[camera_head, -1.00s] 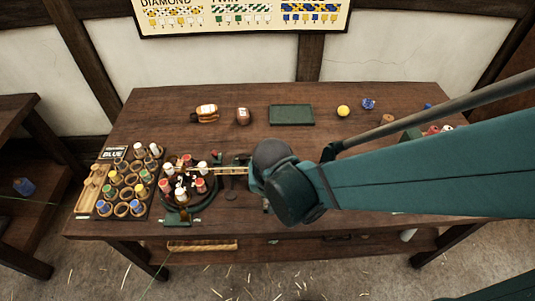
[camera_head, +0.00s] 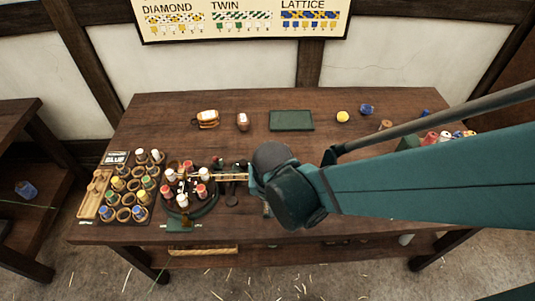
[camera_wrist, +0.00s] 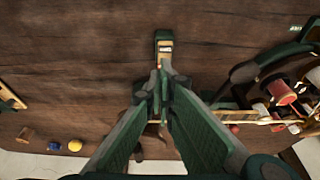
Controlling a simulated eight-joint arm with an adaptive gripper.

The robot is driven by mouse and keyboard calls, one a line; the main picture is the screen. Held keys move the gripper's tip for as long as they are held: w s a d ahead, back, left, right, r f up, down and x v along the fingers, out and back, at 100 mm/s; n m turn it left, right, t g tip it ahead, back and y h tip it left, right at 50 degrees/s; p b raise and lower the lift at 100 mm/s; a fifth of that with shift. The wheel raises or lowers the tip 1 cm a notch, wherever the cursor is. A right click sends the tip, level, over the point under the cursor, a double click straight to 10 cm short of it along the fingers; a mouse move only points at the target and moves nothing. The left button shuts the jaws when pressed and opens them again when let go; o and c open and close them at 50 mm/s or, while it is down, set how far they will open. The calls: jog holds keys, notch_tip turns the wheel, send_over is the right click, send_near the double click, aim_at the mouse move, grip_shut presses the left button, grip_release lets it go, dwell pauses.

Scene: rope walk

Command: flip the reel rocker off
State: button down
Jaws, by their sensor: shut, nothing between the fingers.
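The reel rocker (camera_wrist: 164,48) is a small green-framed switch with a pale cream and yellow face, at the upper middle of the wrist view. My gripper (camera_wrist: 162,76) is shut and empty, its fingertips close together just below the rocker in that view. I cannot tell whether they touch it. In the head view my gripper (camera_head: 285,190) is right of the round braiding machine (camera_head: 203,211), and its wrist covers much of this area. The machine carries red and white bobbins and also shows at the right of the wrist view (camera_wrist: 283,92).
A rack (camera_head: 97,193) of bobbins in wooden rings stands left of the machine. A green tray (camera_head: 291,120), a yellow ball (camera_head: 342,117) and a blue ball (camera_head: 366,109) lie toward the back. The table between them is mostly bare.

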jog(key=shift+p+v, duration=0.5)
jog(key=shift+v, duration=0.45)
jog(key=s+r+p, duration=0.2)
jog(key=s+r, duration=0.3)
jog(key=r, duration=0.2)
jog(key=shift+s+r+p, duration=0.25)
jog(key=shift+r+p, duration=0.05)
jog(key=shift+g, duration=0.7)
jog(key=w, duration=0.1)
jog(key=w+r+b, duration=0.1)
jog(key=w, duration=0.1)
jog(key=w+r, duration=0.1)
jog(key=w, duration=0.1)
jog(key=shift+a+r+b, duration=0.1)
jog(key=shift+r+b, duration=0.1)
jog(key=shift+b, duration=0.1)
jog(key=shift+f, duration=0.2)
